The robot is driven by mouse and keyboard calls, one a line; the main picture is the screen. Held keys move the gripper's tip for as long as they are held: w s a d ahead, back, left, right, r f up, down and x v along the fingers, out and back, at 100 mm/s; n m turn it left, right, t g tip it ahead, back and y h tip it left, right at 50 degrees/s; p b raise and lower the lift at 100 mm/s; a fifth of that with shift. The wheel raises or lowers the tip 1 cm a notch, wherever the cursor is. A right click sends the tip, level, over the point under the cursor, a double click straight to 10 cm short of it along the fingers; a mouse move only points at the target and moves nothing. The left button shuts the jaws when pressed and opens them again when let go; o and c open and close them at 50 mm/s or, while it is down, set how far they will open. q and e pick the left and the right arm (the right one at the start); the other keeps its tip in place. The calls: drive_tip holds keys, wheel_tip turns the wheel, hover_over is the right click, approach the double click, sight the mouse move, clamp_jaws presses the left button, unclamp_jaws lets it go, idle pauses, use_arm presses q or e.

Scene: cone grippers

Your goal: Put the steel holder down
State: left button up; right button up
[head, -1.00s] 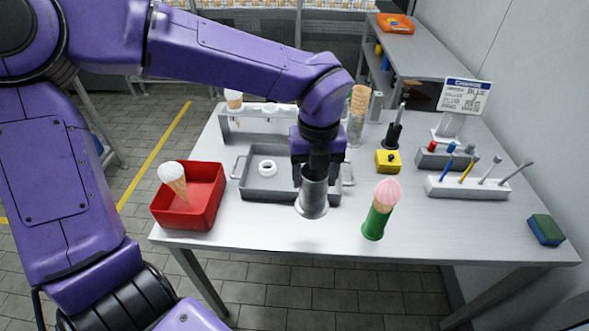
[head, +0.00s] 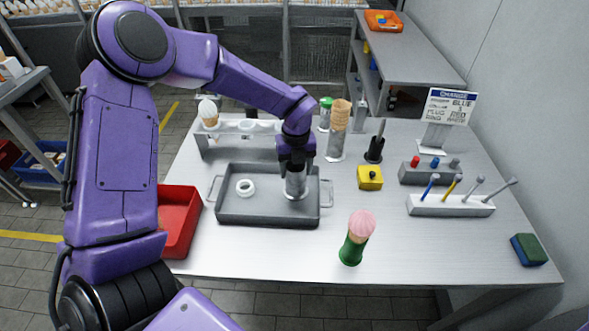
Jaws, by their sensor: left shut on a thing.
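My left gripper (head: 297,161) is shut on the steel holder (head: 296,184), a shiny upright cylinder with a wider lower rim. The gripper comes down from above and covers the holder's upper part. The holder's lower end shows inside the right part of the grey tray (head: 268,221). I cannot tell whether it touches the tray floor. A white ring (head: 245,188) lies in the left part of the tray. My right gripper is not in view.
A pink-topped cone (head: 361,225) stands in a green holder (head: 351,250) at front. A red bin (head: 176,222) is left, partly hidden by my arm. A yellow block (head: 370,178) and a tool rack (head: 450,206) are right. A cone rack (head: 235,143) stands behind.

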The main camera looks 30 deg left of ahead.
use_arm(q)
drive_tip(key=f, duration=0.3)
drive_tip(key=shift+w+a+f+p, duration=0.15)
drive_tip(key=shift+a+p, duration=0.1)
drive_tip(key=shift+p, duration=0.15)
drive_tip(key=shift+w+f, duration=0.15)
drive_tip(key=shift+f, duration=0.25)
drive_tip(key=shift+f+b, duration=0.2)
drive_tip(key=shift+b, duration=0.1)
drive_tip(key=o, duration=1.5)
drive_tip(key=shift+r, duration=0.55)
wheel_tip(320, 180, up, 11)
drive_tip(key=b, duration=0.1)
drive_tip(key=shift+r+b, duration=0.2)
drive_tip(key=shift+b, duration=0.1)
